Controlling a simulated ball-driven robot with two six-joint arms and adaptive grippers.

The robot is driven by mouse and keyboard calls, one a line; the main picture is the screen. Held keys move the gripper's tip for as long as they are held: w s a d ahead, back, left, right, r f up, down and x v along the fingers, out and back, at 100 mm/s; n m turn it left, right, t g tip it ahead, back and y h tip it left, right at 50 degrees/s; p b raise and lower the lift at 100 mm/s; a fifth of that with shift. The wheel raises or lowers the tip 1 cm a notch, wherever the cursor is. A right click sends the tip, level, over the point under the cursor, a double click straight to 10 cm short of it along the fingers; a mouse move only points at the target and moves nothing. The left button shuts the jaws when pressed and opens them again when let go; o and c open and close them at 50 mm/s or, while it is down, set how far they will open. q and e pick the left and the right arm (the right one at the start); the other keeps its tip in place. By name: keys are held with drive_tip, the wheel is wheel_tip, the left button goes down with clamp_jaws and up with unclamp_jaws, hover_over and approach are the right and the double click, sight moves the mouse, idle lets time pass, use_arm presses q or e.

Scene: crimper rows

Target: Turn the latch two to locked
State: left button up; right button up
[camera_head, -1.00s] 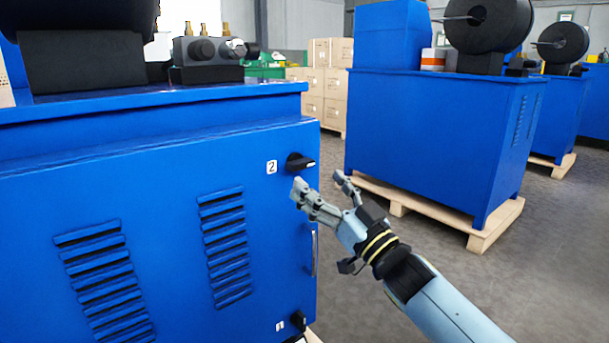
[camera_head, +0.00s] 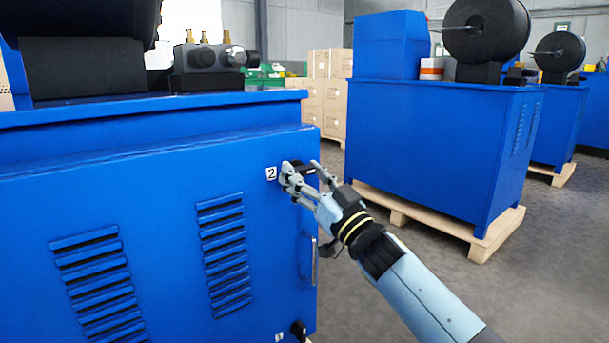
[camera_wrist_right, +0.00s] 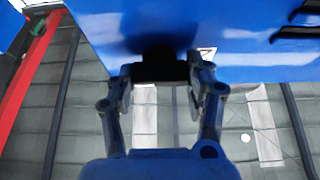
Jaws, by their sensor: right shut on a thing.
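Latch two, a black knob (camera_head: 305,170), sits beside the white label "2" (camera_head: 271,174) near the upper right corner of the blue cabinet door (camera_head: 160,220). My right gripper (camera_head: 302,173) is at the knob, with a finger on each side of it, and hides part of it. In the right wrist view the fingers are closed on the dark knob (camera_wrist_right: 160,68) against the blue door. The exact angle of the knob is hard to tell behind the fingers. My left gripper is not in view.
A second black latch (camera_head: 298,330) is at the door's lower right, below a vertical handle (camera_head: 314,262). Another blue machine (camera_head: 430,140) stands on a wooden pallet (camera_head: 480,240) to the right. Grey floor lies open between them.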

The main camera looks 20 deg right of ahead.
drive_tip(key=c, duration=0.3)
